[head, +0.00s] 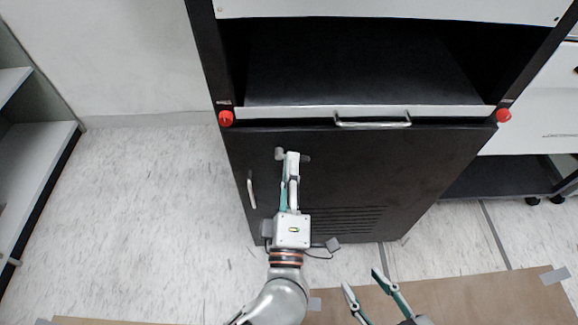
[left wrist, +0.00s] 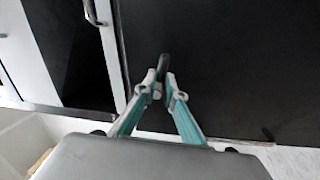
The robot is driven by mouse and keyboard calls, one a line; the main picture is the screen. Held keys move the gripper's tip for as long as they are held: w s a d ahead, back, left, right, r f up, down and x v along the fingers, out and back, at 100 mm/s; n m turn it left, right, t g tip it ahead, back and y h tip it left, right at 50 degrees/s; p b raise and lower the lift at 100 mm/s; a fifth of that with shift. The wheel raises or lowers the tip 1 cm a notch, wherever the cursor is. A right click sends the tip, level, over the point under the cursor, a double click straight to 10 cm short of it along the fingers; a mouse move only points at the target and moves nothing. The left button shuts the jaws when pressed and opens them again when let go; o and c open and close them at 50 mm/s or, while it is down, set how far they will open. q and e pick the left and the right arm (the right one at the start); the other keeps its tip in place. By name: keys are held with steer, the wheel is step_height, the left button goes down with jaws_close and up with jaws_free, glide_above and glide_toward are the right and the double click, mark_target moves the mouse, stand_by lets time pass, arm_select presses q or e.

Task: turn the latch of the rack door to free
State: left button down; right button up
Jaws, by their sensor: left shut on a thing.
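The black rack door (head: 340,170) is closed under the rack's open bay. Its latch (head: 280,153) sits near the top left of the door, with a grey knob-like end showing left of my left gripper's fingers and a darker bit to their right. My left gripper (head: 292,158) is shut on the latch; the fingers hide its middle, so its exact angle is hard to tell. In the left wrist view a dark upright part of the latch (left wrist: 162,67) stands between the fingertips. My right gripper (head: 363,279) is open and empty, low in the head view, away from the door.
A vertical door handle (head: 251,190) is on the door's left side. A silver drawer handle (head: 372,122) and red knobs (head: 226,118) (head: 503,116) are above the door. Shelves (head: 36,170) stand at far left. The floor (head: 150,210) left of the rack is clear.

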arm_select(q)
steer(key=n, duration=0.1)
steer(key=n+y, duration=0.1)
steer(key=n, duration=0.1)
steer(key=shift+r, duration=0.25)
arm_select(e)
steer(key=shift+w+a+r, duration=0.1)
steer(key=shift+w+a, duration=0.05)
steer(key=shift+a, duration=0.2)
arm_select(q)
steer(key=shift+r+n, duration=0.1)
steer(key=shift+n, duration=0.2)
arm_select(e)
steer(key=shift+r, duration=0.15)
arm_select(q)
steer(key=c, duration=2.1)
jaws_free()
arm_select(e)
steer(key=shift+s+d+f, duration=0.1)
steer(key=shift+s+f, duration=0.1)
steer(key=shift+s, duration=0.05)
arm_select(q)
steer(key=s+f, duration=0.2)
steer(key=s, duration=0.9)
steer(key=shift+s+a+f, duration=0.15)
steer(key=shift+s, duration=0.2)
arm_select(e)
steer(key=shift+w, duration=0.15)
